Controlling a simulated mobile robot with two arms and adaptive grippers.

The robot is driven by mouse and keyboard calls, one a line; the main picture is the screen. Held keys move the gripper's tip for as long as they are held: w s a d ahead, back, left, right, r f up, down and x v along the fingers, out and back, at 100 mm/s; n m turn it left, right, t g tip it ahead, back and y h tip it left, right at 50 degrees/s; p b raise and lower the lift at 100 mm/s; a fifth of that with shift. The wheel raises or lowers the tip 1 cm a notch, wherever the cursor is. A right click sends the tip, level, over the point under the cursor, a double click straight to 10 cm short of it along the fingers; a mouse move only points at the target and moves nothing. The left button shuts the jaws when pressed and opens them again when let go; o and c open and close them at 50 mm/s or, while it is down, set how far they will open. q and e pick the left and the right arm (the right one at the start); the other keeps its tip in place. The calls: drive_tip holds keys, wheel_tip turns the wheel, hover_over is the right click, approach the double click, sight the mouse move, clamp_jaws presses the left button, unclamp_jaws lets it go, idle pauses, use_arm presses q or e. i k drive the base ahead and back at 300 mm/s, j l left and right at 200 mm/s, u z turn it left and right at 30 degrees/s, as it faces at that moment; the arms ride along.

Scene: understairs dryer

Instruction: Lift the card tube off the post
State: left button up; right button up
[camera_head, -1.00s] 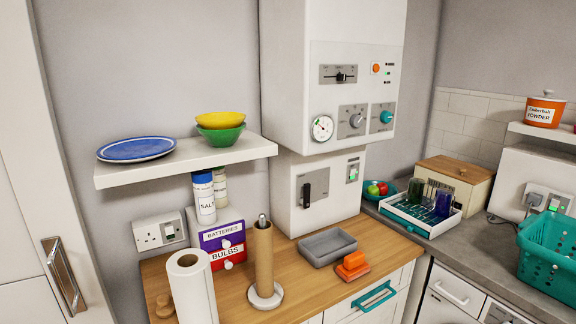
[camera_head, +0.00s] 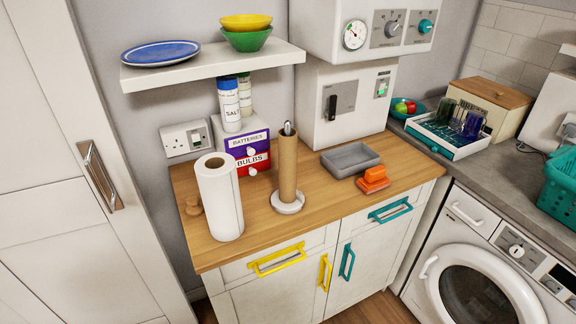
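The brown card tube (camera_head: 287,168) stands upright around a post (camera_head: 288,128) on the wooden worktop. Only the metal tip of the post shows above the tube. The post's round white base (camera_head: 288,203) shows at the bottom of the tube. Neither of my grippers is in view.
A white paper roll (camera_head: 220,199) stands close to the left of the tube. The batteries and bulbs drawer box (camera_head: 248,151) is behind it. A grey tray (camera_head: 350,159) and an orange object (camera_head: 373,179) lie to the right. A shelf (camera_head: 213,68) overhangs the back left.

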sight(287, 145)
drive_tip(key=k+j+z, duration=0.5)
drive_tip(key=z, duration=0.2)
